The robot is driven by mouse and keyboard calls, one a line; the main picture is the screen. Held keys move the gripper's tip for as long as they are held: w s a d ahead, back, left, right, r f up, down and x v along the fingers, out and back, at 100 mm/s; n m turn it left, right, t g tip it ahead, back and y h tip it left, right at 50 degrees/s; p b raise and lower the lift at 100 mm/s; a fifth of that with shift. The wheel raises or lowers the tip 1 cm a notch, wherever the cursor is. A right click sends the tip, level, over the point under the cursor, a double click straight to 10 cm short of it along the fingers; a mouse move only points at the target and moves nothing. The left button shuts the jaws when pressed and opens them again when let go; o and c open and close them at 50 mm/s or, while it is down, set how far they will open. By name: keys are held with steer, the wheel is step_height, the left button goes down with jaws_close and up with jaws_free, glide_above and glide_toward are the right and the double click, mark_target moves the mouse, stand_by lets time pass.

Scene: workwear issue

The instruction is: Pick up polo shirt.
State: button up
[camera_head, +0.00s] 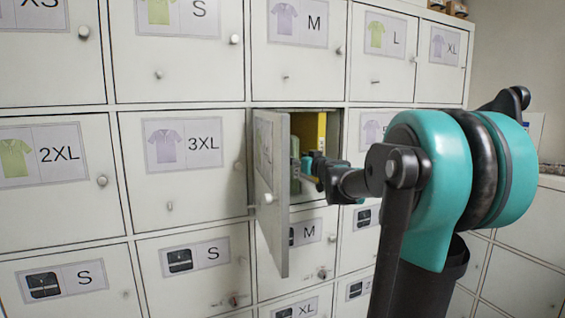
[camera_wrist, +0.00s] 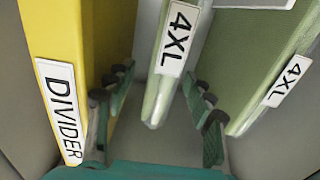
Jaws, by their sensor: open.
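In the wrist view, a slim pale-green packed polo shirt (camera_wrist: 160,98) with a 4XL label stands upright in the middle. A wider green packed shirt (camera_wrist: 245,90), also labelled 4XL, leans at the right. In the head view my gripper (camera_head: 318,168) reaches into the open locker compartment (camera_head: 335,118), and the arm hides much of the inside. A bit of green (camera_head: 295,150) shows behind the door edge.
A yellow divider (camera_wrist: 90,55) stands close left of my gripper; it also shows in the head view (camera_head: 310,128). The compartment door (camera_head: 271,190) is swung open, left of my arm. Closed lockers with picture labels surround the opening.

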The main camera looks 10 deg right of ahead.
steer(key=x, duration=0.5)
steer(key=shift+a+f, duration=0.1)
steer(key=shift+a, duration=0.15)
steer(key=shift+c, duration=0.2)
jaws_close()
